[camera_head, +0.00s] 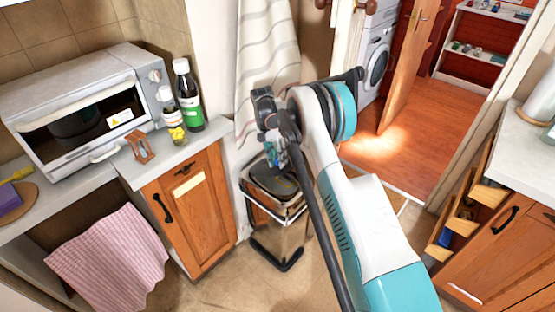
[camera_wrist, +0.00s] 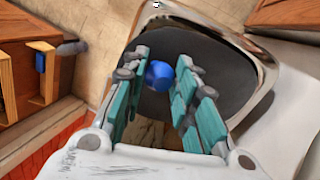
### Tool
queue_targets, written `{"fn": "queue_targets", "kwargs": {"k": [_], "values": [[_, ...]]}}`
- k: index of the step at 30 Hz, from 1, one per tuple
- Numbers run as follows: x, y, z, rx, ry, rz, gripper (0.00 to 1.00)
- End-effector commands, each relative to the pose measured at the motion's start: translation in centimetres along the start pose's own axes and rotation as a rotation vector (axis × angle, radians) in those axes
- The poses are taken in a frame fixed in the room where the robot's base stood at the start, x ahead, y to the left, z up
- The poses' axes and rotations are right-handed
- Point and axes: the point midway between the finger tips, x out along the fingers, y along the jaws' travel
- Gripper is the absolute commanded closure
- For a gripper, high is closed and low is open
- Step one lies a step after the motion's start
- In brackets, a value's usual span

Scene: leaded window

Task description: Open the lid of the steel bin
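The steel bin (camera_head: 277,241) stands on the floor between the wooden cabinet and my arm. Its top is a dark panel (camera_head: 272,181) inside a shiny rim. In the wrist view the dark panel (camera_wrist: 214,62) and the curved steel rim (camera_wrist: 262,68) fill the upper middle. I cannot tell whether the panel touches the rim all round. My gripper (camera_head: 277,160) is above the bin, its teal fingers (camera_wrist: 160,88) apart. A small blue object (camera_wrist: 159,75) shows between the fingers; I cannot tell whether it touches them. My arm hides part of the bin's right side.
A cabinet (camera_head: 190,215) with a microwave oven (camera_head: 85,105) and bottles on its counter stands left of the bin. A striped curtain (camera_head: 268,70) hangs behind. Open drawers (camera_head: 466,210) stick out at the right. Wooden floor (camera_head: 435,112) shows through the doorway.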

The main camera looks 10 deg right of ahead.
Motion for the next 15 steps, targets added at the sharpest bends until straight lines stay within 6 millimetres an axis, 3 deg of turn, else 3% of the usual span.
{"fn": "queue_targets", "kwargs": {"k": [2, 15], "values": [[0.0, 0.01, 0.0, 0.0, 0.0, 0.0, 0.53], [-0.69, 0.0, -0.01, 0.0, 0.0, -0.001, 0.53]]}}
